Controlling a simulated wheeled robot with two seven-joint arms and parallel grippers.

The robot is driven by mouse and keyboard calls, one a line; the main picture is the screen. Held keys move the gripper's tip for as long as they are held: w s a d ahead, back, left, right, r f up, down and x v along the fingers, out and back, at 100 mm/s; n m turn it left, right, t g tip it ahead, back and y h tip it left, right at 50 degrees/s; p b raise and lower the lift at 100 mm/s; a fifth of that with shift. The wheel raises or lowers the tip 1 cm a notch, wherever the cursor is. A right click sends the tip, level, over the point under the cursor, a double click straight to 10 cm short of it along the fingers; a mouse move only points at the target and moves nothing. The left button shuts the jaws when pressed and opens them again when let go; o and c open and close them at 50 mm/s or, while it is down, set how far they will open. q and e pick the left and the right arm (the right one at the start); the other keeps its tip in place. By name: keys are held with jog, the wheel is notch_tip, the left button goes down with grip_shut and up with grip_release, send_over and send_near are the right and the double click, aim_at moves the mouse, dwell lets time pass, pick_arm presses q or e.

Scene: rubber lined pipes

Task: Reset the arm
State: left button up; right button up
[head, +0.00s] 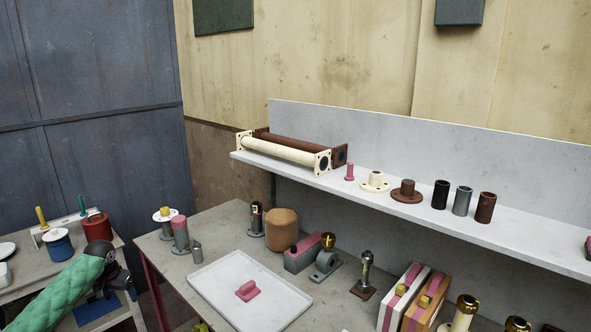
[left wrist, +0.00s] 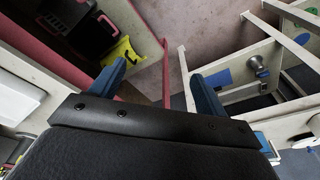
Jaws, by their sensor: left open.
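My left arm in its green quilted sleeve (head: 62,295) comes in from the lower left of the head view. Its dark left gripper (head: 122,284) is in front of the gap between the left table and the middle table, apart from the objects on both. In the left wrist view, the two blue fingers of the left gripper (left wrist: 159,84) stand wide apart with nothing between them. They point at the floor and table frames. My right arm and gripper are not in view.
The middle table bears a white tray (head: 219,309) with a pink part (head: 247,291), and several fittings. A shelf (head: 330,189) above holds two long pipes and small flanges. The left table has a red spool (head: 97,228) and a blue spool (head: 58,245) near my arm.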

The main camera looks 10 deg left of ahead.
pick_arm(q)
jog(key=w+a+r+m+t+y, duration=0.5)
jog(key=w+a+r+t+y, duration=0.4)
jog(key=r, duration=0.3)
jog(key=s+d+f+g+h, duration=0.15)
jog(key=s+d+f, duration=0.5)
jog(key=f, duration=0.75)
jog(key=s+d+f+g+h, duration=0.15)
jog(key=s+d+f, duration=0.25)
jog(key=d+f, duration=0.85)
jog(key=s+d+f+g+h, duration=0.15)
jog(key=s+d+f, duration=0.35)
jog(key=f, duration=1.1)
jog(key=s+d+f+g+h, duration=0.3)
jog(key=s+d+f, duration=1.4)
jog(key=d, duration=0.3)
jog(key=s+d+f+h, duration=0.1)
jog(key=s+d+f, duration=0.2)
jog(key=s+d, duration=0.6)
jog(key=s+d+f+g+h, duration=0.1)
jog(key=s+d+f, duration=0.2)
jog(key=s+d, duration=0.6)
jog(key=shift+d+f+h, duration=0.25)
jog(key=shift+d+h, duration=0.1)
jog(key=shift+d, duration=0.3)
jog(key=shift+g, duration=0.25)
